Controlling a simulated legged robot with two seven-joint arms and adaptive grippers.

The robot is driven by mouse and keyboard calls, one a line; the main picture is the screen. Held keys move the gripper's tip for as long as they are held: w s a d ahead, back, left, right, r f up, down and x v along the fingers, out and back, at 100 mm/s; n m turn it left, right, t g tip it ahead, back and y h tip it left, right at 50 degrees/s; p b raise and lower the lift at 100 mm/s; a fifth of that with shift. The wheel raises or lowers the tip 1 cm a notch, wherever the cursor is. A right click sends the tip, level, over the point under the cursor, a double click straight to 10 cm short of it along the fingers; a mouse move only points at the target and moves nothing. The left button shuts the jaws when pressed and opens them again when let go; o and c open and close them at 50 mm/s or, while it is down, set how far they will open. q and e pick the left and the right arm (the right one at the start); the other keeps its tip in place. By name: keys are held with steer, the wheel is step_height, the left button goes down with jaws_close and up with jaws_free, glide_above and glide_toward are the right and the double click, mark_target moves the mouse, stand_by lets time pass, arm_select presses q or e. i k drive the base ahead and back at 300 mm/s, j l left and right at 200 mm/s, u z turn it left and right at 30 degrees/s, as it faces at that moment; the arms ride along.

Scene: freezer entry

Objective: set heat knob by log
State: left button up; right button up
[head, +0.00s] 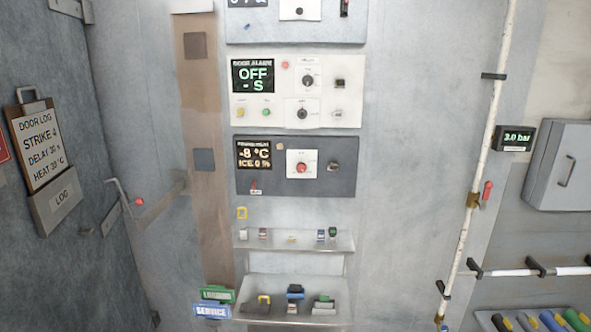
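The door log clipboard (36,130) hangs on the left wall above a grey box marked LOG (63,200). Its lines read STRIKE 4, a DELAY of about 20 s and a HEAT value near 30 °C; the small characters are unclear. A red knob (301,168) sits on a white plate on the dark control panel (340,184). The display (254,154) beside it reads -8 °C and ICE 0 %, under a heading too small to read surely. The knob's pointer setting cannot be made out. Neither of my grippers is in view.
Above is a white DOOR ALARM panel (320,118) showing OFF. Two shelves with small items, upper (344,241) and lower (340,316), are below. A vertical pipe (488,120), a 3.0 bar gauge (515,138) and a grey cabinet (560,165) stand right. A red-tipped lever (138,201) projects at left.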

mark_target(301, 167)
steer(key=i+l+u, duration=0.35)
steer(key=i+l, duration=0.35)
steer(key=i+u, duration=0.1)
steer(key=u, duration=1.55)
steer(key=z, duration=1.2)
